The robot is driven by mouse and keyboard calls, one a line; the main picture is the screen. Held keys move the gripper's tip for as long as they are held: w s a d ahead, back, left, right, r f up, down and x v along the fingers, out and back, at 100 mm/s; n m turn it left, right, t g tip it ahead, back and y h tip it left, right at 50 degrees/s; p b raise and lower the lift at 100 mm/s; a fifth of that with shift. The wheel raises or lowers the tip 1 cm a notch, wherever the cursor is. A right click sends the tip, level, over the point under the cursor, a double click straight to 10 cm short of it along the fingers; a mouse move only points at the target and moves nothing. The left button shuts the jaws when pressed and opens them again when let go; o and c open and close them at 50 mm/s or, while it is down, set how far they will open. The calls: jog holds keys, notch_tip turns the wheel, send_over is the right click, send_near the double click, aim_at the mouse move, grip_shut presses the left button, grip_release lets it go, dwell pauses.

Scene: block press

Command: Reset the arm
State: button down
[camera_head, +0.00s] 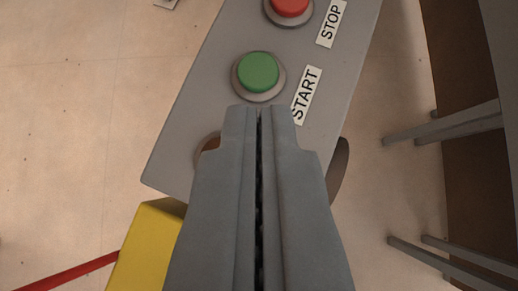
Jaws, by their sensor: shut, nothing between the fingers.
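My gripper (259,110) is shut and empty, its two grey fingers side by side. It points up the picture over a grey control box (200,110). The green START button (259,72) shows just beyond the fingertips, in a grey ring. The red STOP button (290,6) is at the top edge, partly cut off. Whether the fingertips touch the box cannot be told. The fingers hide the lower part of the box and most of a round fitting (205,148) on it.
A yellow block-shaped part (146,245) stands at the lower left, with a red bar (80,272) running from it. Grey bars (445,127) and a dark brown surface (470,190) are at the right. The beige floor (70,130) at the left is mostly clear.

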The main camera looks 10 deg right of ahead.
jog(key=s+d+r+n+t+y, duration=0.15)
jog(key=s+r, duration=0.25)
jog(key=s, duration=1.1)
jog(key=s+r+n+t+y, duration=0.1)
jog(key=s+r+t, duration=0.25)
jog(key=s, duration=1.15)
jog(key=s+f+t, duration=0.1)
jog(key=s+f, duration=0.2)
jog(key=s, duration=0.6)
jog(key=s+f+t, duration=0.1)
jog(key=s+f, duration=0.2)
jog(key=s, duration=0.7)
jog(key=s+f+n+t, duration=0.1)
jog(key=s+f, duration=0.2)
jog(key=s, duration=0.7)
jog(key=shift+d+f, duration=0.25)
jog(key=shift+f, duration=0.1)
jog(key=shift+w, duration=0.1)
